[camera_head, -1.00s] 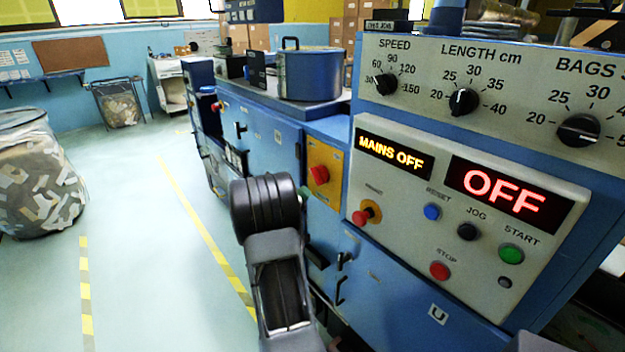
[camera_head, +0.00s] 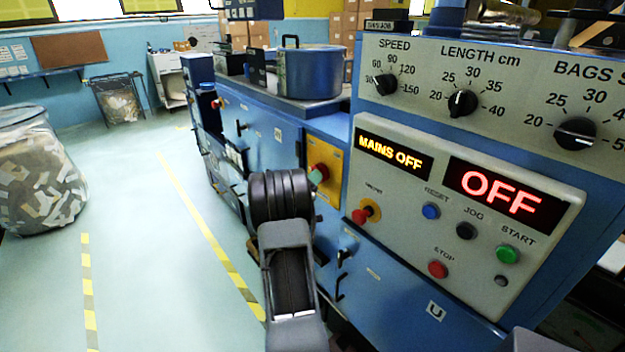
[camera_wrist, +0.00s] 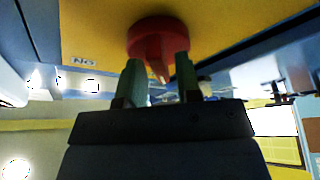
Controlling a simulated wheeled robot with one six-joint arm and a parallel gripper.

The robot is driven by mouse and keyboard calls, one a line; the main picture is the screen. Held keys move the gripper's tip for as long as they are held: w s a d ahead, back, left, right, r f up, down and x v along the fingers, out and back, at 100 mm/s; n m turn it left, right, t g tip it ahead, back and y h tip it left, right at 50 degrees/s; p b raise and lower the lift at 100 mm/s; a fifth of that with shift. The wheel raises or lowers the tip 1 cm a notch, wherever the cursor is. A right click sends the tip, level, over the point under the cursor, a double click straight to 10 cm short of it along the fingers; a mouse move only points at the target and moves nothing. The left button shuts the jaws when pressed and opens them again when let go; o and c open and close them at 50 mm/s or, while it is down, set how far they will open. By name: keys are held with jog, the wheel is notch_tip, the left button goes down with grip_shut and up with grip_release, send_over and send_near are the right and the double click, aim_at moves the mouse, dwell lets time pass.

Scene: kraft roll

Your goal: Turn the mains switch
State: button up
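The mains switch is a red rotary knob on a yellow plate (camera_head: 336,158) on the side of the blue machine. In the wrist view the red knob (camera_wrist: 158,38) fills the upper middle, with a tab pointing down. My gripper (camera_wrist: 161,72) is at the knob, its two greenish fingers on either side of the tab with gaps between, so it looks open. In the head view my gripper's fingertip (camera_head: 318,176) partly covers the knob. The display (camera_head: 394,154) reads MAINS OFF, and a larger one (camera_head: 505,190) reads OFF.
The control panel right of my arm carries a red button on a yellow base (camera_head: 366,212), a green start button (camera_head: 508,254) and a red stop button (camera_head: 438,269). A blue pot (camera_head: 310,72) stands on the machine. Open floor lies left, beyond a striped line (camera_head: 205,228).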

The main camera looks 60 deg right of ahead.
grip_shut()
jog(key=shift+f+b, duration=0.1)
jog(key=shift+b, duration=0.35)
jog(key=shift+w+d+m+g+y+b, duration=0.15)
jog(key=shift+m+g+y+b, duration=0.5)
jog(key=shift+m+g+b, duration=2.15)
jog(key=shift+w+a+m+g+y+b, duration=0.15)
jog(key=shift+m+g+y+b, duration=0.65)
jog(key=shift+m+b, duration=3.85)
jog(key=shift+w+d+m+g+y+b, duration=0.15)
jog(key=shift+m+g+y+b, duration=0.3)
jog(key=shift+m+g+b, duration=3.2)
jog(key=m+t+p, duration=0.3)
jog(key=shift+o, duration=0.9)
grip_release()
